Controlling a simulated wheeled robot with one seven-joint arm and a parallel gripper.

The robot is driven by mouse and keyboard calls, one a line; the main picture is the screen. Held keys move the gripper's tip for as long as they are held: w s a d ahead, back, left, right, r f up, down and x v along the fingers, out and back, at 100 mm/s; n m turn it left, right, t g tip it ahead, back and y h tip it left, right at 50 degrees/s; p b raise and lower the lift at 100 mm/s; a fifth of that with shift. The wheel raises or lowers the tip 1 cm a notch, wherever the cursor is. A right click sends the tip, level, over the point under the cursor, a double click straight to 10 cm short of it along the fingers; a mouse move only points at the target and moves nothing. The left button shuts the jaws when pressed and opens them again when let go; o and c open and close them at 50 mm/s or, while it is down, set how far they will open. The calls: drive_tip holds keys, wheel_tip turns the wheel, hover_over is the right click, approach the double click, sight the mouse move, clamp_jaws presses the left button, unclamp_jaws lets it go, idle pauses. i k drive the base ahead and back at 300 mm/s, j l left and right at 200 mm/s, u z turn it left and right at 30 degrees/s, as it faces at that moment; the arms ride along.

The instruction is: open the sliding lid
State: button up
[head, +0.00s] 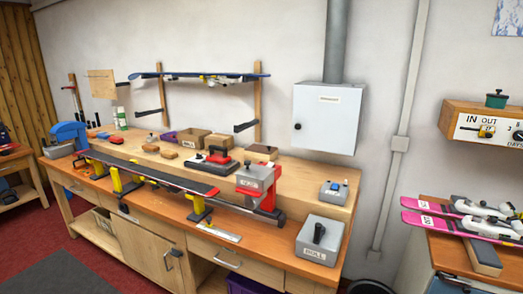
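A grey box (320,242) with a dark upright knob on its top stands at the right front end of the workbench. A second grey block (255,178) with a dark knob and a label sits at the right end of the ski rig. My gripper is not in view.
The workbench (290,258) carries a long dark ski (150,174) on yellow and red supports, plus several small boxes and tools. A white wall cabinet (328,118) hangs above. Pink skis (455,222) lie on a bench at right. Dark mat and red floor show at lower left.

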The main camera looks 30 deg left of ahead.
sight(260, 149)
drive_tip(key=i+j+u, duration=0.2)
drive_tip(key=i+j, duration=0.25)
drive_tip(key=j, duration=0.3)
drive_tip(key=i+j+u, duration=0.2)
drive_tip(key=i+j, duration=0.25)
drive_tip(key=j, duration=0.25)
drive_tip(key=i+j+u, duration=0.2)
drive_tip(key=i+j, duration=0.35)
drive_tip(key=j, duration=0.1)
